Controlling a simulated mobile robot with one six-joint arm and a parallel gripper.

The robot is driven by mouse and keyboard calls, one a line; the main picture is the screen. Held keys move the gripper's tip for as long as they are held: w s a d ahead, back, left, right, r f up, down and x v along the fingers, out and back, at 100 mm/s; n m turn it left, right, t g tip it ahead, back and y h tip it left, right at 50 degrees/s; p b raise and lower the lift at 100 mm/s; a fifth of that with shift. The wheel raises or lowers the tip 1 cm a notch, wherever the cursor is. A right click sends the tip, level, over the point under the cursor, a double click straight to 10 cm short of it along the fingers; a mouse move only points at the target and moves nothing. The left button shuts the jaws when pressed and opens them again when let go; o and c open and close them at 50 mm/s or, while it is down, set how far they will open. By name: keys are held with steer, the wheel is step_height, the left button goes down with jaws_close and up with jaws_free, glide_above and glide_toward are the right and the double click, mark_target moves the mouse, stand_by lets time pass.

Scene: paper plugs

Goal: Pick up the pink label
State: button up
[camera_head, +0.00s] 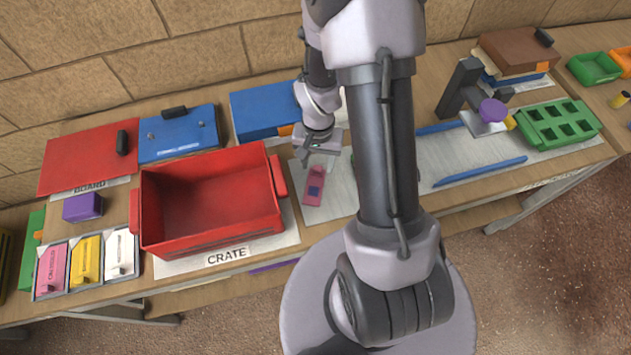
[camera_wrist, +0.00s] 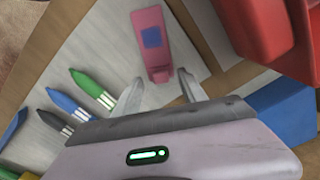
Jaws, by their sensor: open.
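A pink piece with a blue square (camera_head: 314,187) lies on the pale mat right of the red crate. In the wrist view, this pink piece (camera_wrist: 148,22) extends ahead of my fingers, its near end almost between the tips. My gripper (camera_head: 316,152) is open and empty at the far end of the piece; its two fingers also show in the wrist view (camera_wrist: 158,92). Another pink piece with lettering (camera_head: 51,270) stands in a slot at the far left, beside yellow (camera_head: 85,262) and white (camera_head: 121,255) ones. I cannot tell which pink piece is the label.
The red crate (camera_head: 215,240) stands left of my gripper, its wall close by. A blue box (camera_head: 262,110) is behind. In the wrist view, green (camera_wrist: 92,88), blue (camera_wrist: 66,104) and dark (camera_wrist: 54,124) pointed pens lie left of the fingers. My arm hides part of the table.

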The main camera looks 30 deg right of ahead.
steer(key=shift+f, duration=0.95)
steer(key=shift+r, duration=0.1)
jaws_close()
steer(key=shift+r, duration=0.1)
